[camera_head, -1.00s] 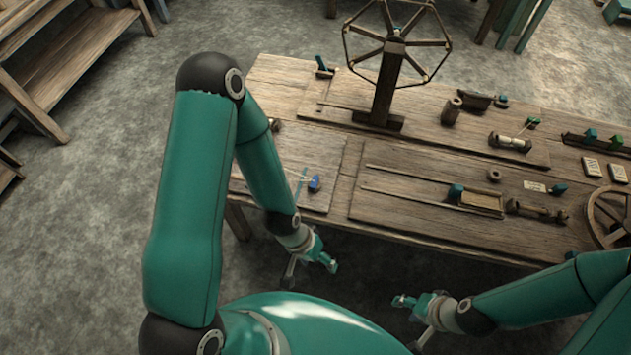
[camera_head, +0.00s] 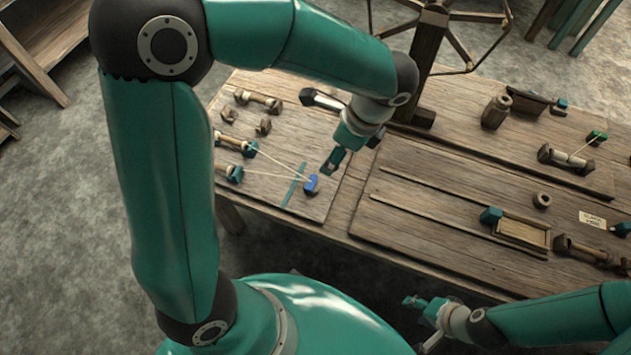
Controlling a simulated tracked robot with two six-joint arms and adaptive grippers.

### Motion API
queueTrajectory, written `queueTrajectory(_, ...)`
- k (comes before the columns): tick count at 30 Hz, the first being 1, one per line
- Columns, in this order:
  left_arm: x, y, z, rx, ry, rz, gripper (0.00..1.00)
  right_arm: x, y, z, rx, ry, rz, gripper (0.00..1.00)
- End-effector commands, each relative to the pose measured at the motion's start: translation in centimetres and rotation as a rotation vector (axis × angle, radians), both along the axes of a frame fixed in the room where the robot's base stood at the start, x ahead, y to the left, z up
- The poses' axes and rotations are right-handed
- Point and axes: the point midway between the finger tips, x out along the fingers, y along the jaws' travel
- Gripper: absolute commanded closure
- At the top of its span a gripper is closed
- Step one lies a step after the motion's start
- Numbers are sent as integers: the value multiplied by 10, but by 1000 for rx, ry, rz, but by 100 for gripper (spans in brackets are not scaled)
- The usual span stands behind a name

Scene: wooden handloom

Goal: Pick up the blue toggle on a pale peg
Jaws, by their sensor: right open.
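A small blue toggle (camera_head: 311,184) sits near the right edge of the left board, by a teal stripe. Pale threads run to it from the left; its peg is too small to make out. My right gripper (camera_head: 413,301) is open and empty in front of the table's front edge, far from the toggle.
Two teal-ended pieces (camera_head: 236,174) and several small wooden parts (camera_head: 258,101) lie left on the board. A wooden wheel stand (camera_head: 424,75) rises behind my left wrist. A shallow wooden tray (camera_head: 522,233) lies to the right.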

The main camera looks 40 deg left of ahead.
Motion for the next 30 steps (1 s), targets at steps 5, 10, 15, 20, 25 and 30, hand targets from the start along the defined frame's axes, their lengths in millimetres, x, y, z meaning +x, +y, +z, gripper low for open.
queueTrajectory(5, -8, 18, -42, -1, 6, 21, 23, 0, 0, -12, 0, 0, 0, 51)
queueTrajectory(10, -10, 28, -73, -1, 5, 26, 23, 0, 0, -20, 0, 0, 1, 51)
queueTrajectory(15, -12, 33, -88, -2, 3, 26, 23, 0, 0, -23, 0, 0, 1, 51)
queueTrajectory(20, -13, 35, -95, -3, 3, 27, 23, 0, 0, -25, 0, 0, 0, 51)
queueTrajectory(25, -16, 39, -116, -3, 4, 28, 23, 0, 0, -34, 0, 0, 0, 51)
queueTrajectory(30, -18, 45, -137, -3, 3, 27, 23, 0, 0, -40, 0, 0, 0, 51)
